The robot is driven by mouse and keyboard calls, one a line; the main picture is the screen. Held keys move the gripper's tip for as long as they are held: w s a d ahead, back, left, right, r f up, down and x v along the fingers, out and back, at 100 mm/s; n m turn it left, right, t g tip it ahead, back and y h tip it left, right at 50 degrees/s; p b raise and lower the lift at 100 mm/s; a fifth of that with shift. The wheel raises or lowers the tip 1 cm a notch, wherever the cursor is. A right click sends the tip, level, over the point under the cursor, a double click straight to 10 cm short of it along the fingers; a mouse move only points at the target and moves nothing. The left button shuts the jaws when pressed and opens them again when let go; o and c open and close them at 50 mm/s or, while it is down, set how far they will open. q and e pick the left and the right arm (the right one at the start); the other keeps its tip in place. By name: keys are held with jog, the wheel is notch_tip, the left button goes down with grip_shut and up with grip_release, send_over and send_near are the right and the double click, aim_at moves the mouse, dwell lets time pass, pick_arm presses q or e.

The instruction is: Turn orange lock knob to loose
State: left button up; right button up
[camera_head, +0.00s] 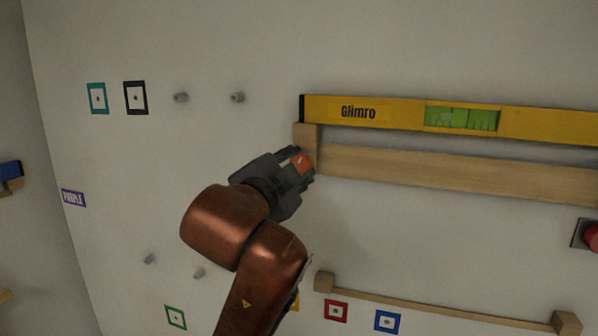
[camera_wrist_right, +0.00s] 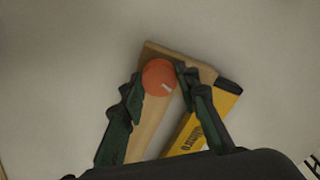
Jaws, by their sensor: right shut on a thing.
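The round orange lock knob (camera_wrist_right: 159,77) with a short white mark sits near the end of a wooden rail (camera_wrist_right: 153,122) in the right wrist view. My right gripper (camera_wrist_right: 157,85) has its two dark fingers on either side of the knob and is shut on it. In the head view the orange knob (camera_head: 301,161) shows between the fingers of my right gripper (camera_head: 298,164), at the left end of the wooden rail (camera_head: 450,176). The fingers hide part of the knob. My left gripper is not in view.
A yellow spirit level (camera_head: 395,113) marked "Glimro" rests along the top of the rail. A lower wooden rail (camera_head: 450,305) runs below, with red (camera_head: 336,310) and blue (camera_head: 387,321) framed markers beneath. Grey pegs (camera_head: 237,97) stick out at upper left. A red button (camera_head: 590,236) is at far right.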

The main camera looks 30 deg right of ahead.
jog(key=shift+n+b, duration=0.65)
jog(key=shift+n, duration=1.25)
jog(key=o, duration=1.2)
jog(key=shift+w+a, duration=0.1)
jog(key=shift+c, duration=0.2)
jog(key=v, duration=1.2)
